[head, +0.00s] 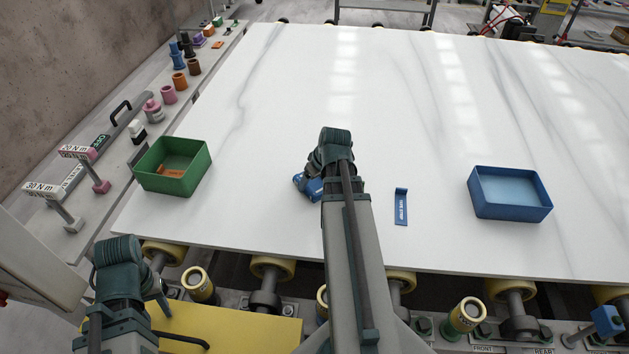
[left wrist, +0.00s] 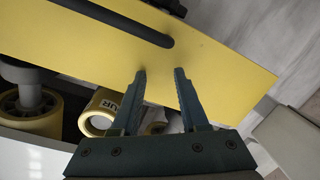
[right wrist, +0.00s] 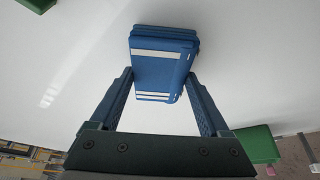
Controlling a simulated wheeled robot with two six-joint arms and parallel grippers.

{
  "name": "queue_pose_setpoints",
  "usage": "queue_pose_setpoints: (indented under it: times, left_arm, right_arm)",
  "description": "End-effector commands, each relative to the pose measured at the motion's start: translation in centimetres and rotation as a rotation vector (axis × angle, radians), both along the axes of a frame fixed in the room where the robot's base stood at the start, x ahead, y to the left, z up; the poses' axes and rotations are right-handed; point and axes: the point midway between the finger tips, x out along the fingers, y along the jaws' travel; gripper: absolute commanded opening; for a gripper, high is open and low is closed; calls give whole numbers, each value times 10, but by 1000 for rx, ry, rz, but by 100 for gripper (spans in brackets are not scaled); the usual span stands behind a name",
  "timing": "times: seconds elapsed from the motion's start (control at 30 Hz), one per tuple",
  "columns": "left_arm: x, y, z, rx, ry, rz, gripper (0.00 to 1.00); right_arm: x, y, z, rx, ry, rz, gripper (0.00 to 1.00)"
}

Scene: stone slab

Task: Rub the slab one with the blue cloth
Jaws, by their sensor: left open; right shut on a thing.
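The white veined stone slab (head: 270,120) fills most of the head view. My right gripper (head: 316,184) is low over its front middle part, largely hidden by its own arm. It is shut on the blue cloth (head: 305,188), a thick folded pad with pale stripes. The right wrist view shows the cloth (right wrist: 160,72) between the two fingers, over the white slab. I cannot tell whether the cloth touches the slab. My left gripper (left wrist: 160,72) is open and empty, over a yellow panel (left wrist: 215,70) in front of the slab.
A green tray (head: 142,180) with an orange piece in it stands at the slab's left edge. A blue labelled strip (head: 401,208) and a blue tray (head: 511,213) lie to the right. Rollers line the front edge. The slab's far part is clear.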

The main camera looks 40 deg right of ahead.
Motion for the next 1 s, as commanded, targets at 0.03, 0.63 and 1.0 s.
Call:
queue_pose_setpoints:
  times: [0.03,0.63,1.0]
  left_arm:
    - [0,0,-1,0,0,0,44]
    - [0,0,-2,0,0,0,44]
    - [0,0,-1,0,0,0,44]
  right_arm:
    - [3,2,-1,0,0,1,36]
    - [25,23,-2,4,-2,2,36]
    - [46,41,0,2,-2,3,36]
